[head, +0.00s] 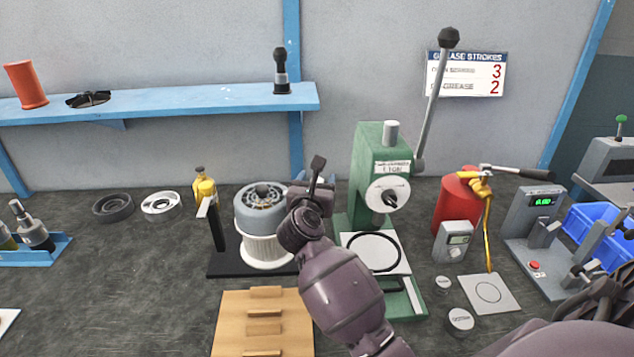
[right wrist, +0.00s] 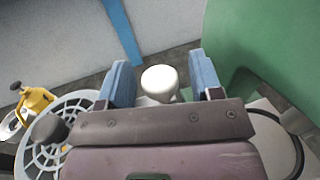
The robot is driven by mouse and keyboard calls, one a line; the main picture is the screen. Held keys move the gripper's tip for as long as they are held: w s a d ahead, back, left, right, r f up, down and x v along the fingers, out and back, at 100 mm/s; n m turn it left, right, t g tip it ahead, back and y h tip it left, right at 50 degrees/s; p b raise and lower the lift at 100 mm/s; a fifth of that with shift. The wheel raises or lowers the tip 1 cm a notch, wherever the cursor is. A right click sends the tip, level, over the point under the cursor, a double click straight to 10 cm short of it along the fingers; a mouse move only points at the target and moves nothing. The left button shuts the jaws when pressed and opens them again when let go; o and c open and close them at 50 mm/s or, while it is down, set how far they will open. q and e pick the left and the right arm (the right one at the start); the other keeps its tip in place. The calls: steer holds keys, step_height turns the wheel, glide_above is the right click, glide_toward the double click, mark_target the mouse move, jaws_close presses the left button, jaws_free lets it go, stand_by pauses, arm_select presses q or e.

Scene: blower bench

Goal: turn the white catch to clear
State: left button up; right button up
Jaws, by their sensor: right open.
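The white catch (right wrist: 160,82) shows in the right wrist view as a rounded white knob, between the two blue fingers of my right gripper (right wrist: 161,84). The fingers stand apart on either side of it, with a gap visible; I cannot tell how deep it sits between them. In the head view my right gripper (head: 313,183) is between the grey blower unit (head: 260,208) and the green press (head: 368,150), and it hides the catch. The catch's turned position cannot be read. My left gripper is not in view.
The press's long lever (head: 433,105) rises behind the gripper. A black post (head: 216,228) stands left of the blower unit. A wooden rack (head: 240,322) lies in front. A red grease canister (head: 455,205) stands to the right.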

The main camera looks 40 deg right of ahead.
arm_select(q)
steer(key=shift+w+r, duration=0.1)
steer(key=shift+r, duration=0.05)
arm_select(e)
jaws_close()
steer(key=shift+w+f+m+g+h+b, duration=0.1)
steer(key=shift+m+g+h+b, duration=0.3)
steer(key=shift+m+g+h, duration=0.25)
steer(key=m+g+h+b, duration=0.1)
steer(key=m+g, duration=0.1)
steer(key=shift+f+g+h, duration=0.15)
steer(key=shift+g+h, duration=0.1)
steer(key=shift+g, duration=0.1)
steer(key=shift+m+g+h+b, duration=0.3)
steer(key=shift+m+g+b, duration=0.2)
steer(key=shift+g, duration=0.2)
steer(key=shift+r, duration=0.25)
steer(key=shift+c, duration=1.1)
jaws_free()
steer(key=shift+o, duration=1.1)
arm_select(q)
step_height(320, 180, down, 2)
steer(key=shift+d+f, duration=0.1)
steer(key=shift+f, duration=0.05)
